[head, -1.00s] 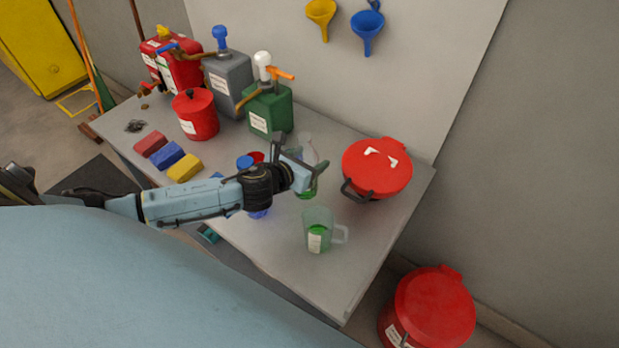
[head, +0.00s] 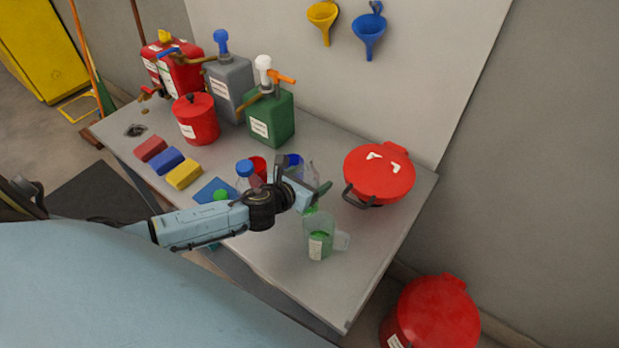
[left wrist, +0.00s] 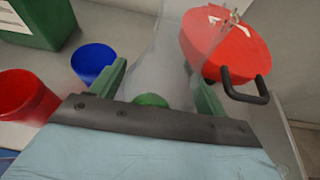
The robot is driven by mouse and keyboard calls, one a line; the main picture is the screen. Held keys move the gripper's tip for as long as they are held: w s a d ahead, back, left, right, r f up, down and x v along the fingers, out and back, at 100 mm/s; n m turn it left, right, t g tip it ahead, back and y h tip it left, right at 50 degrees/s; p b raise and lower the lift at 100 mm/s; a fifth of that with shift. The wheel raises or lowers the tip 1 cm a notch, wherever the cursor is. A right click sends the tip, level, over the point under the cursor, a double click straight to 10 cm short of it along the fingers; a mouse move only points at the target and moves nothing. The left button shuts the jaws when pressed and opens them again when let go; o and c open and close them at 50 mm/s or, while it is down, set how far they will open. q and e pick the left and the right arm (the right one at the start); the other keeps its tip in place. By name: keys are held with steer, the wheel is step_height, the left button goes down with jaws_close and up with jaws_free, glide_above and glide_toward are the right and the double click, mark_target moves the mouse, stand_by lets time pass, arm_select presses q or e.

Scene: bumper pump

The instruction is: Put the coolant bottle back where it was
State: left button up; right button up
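My left gripper (head: 318,194) is shut on a clear, see-through bottle (head: 308,172), which I take to be the coolant bottle. In the left wrist view the bottle (left wrist: 165,60) stands between the green fingers (left wrist: 112,78), with a green patch low between them. In the head view the gripper hides part of the bottle, and green shows below it near the jug's rim. I cannot tell its exact tilt. The clear jug (head: 320,243) with green liquid stands on the table just below. My right gripper is not in view.
A red lidded pot (head: 379,172) stands right of the gripper. A red cup (head: 258,166), blue cup (head: 294,159) and blue-capped bottle (head: 246,169) are close on the left. A green round thing (head: 221,195) lies on a blue mat (head: 205,191). The table's front right is clear.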

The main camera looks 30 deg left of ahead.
arm_select(q)
steer(key=shift+o, duration=0.5)
steer(key=shift+r, duration=0.25)
steer(key=d+v, duration=0.1)
steer(key=v, duration=1)
steer(key=shift+s+a+p, duration=0.4)
steer(key=shift+s+a, duration=0.05)
steer(key=shift+a, duration=0.05)
